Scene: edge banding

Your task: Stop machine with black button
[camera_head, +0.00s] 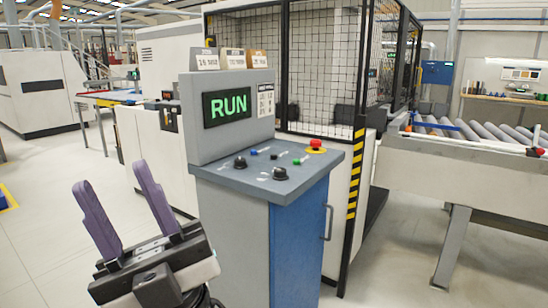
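The machine's control console (228,220) stands right of my gripper, grey with a blue door (297,245). Its upright screen (227,106) reads RUN in green. The sloped panel top carries two larger black controls: one at the left (240,162) and one at the front (280,173). A small blue button (254,152), a small green button (297,161) and a red mushroom button (316,145) on a yellow ring are also there. I cannot tell which black control is a push button. My gripper (111,178) is open and empty, its two purple fingers pointing up, left of the console and apart from it.
A mesh safety cage (322,60) with a yellow-black striped post (355,175) stands behind the console. A roller conveyor (460,130) is at the right. White machine cabinets (45,90) stand at the left. The floor (50,240) at the left is mostly clear.

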